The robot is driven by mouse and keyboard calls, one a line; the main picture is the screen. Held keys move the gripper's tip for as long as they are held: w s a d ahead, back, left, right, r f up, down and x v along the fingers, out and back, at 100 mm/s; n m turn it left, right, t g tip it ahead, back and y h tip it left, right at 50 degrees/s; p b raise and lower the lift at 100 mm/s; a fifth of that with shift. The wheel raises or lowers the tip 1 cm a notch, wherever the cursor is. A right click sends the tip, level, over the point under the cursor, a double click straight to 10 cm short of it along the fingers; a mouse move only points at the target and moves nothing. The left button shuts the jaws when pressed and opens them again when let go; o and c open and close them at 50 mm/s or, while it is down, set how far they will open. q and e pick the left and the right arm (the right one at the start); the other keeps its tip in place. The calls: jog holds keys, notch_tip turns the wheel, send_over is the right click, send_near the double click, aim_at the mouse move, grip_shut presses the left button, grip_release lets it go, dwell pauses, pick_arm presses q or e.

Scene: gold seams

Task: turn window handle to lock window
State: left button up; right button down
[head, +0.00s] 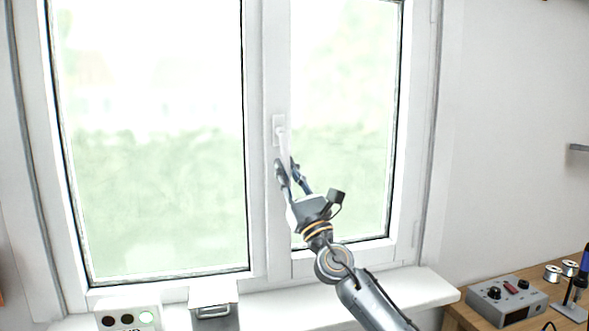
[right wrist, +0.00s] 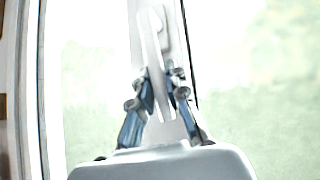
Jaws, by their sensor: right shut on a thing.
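The window (head: 260,60) is white-framed with two panes and fills the middle of the head view. Its white handle (head: 281,136) sits on a mounting plate on the middle upright and points downward. My right gripper (head: 287,165) comes from below, with its fingers on either side of the handle's lower part. In the right wrist view, the handle (right wrist: 151,48) runs down between the blue-and-grey fingers of the right gripper (right wrist: 160,90), which is shut on it. The fingers hide part of the handle's lower end. My left gripper is not in view.
A white sill (head: 270,308) runs below the window. A box with round lights (head: 128,317) and a grey metal box (head: 214,308) stand at its left. At the right, a wooden desk (head: 470,317) holds a grey control unit (head: 507,301) and spools (head: 553,274).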

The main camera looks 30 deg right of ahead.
jog(key=shift+w+a+m+h, duration=0.1)
jog(key=shift+a+m+h, duration=0.15)
jog(key=shift+m+h, duration=0.5)
jog(key=shift+w+a+m+h, duration=0.1)
jog(key=shift+a+m+h, duration=0.15)
jog(key=shift+m+h, duration=0.45)
jog(key=shift+m, duration=0.25)
jog(key=c, duration=1.3)
grip_release()
jog(key=v, duration=1.2)
jog(key=shift+f, duration=0.2)
